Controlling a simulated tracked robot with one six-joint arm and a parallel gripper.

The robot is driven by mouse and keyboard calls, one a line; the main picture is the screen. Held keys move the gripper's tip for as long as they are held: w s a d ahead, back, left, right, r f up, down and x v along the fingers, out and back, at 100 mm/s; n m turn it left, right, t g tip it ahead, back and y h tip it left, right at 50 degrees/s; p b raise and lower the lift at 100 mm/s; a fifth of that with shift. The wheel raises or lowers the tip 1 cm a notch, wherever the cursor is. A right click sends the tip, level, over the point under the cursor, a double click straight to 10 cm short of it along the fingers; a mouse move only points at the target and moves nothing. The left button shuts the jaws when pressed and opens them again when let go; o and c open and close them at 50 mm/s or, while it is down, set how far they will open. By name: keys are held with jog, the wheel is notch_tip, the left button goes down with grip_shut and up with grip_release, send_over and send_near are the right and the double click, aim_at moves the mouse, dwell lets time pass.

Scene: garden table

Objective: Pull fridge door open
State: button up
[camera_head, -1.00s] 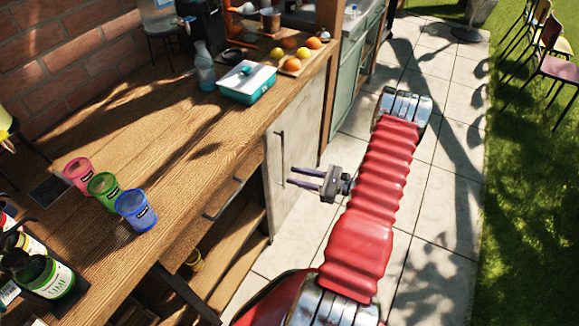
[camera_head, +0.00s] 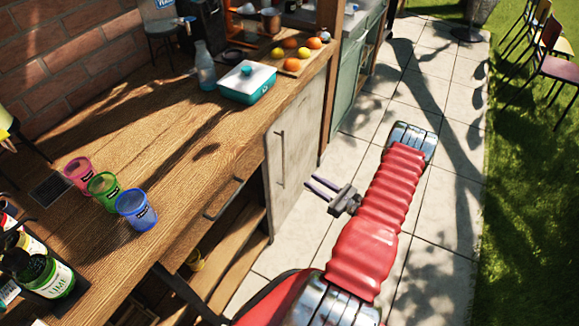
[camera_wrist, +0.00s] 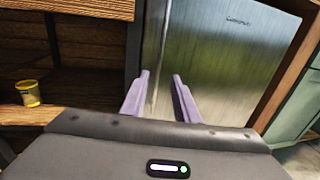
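The fridge is built in under the wooden counter. Its pale grey metal door (camera_head: 302,135) looks closed, and in the wrist view the door (camera_wrist: 230,60) fills the upper middle and carries a small dark label. A thin vertical handle (camera_head: 280,160) runs along the door's left side. My gripper (camera_head: 312,182) is open and empty, with its two purple fingers pointing towards the door. Its fingertips are to the right of the handle and appear apart from it. In the wrist view the fingers (camera_wrist: 161,76) stand apart in front of the door's left edge.
Open shelves with a yellow tin (camera_wrist: 28,93) are left of the fridge. A green cabinet (camera_head: 345,90) stands beyond it.

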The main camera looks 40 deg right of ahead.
jog(key=w+a, duration=0.1)
jog(key=w, duration=1.1)
jog(key=shift+w+a, duration=0.4)
jog(key=shift+c, duration=0.4)
grip_shut()
jog(key=shift+d, duration=0.1)
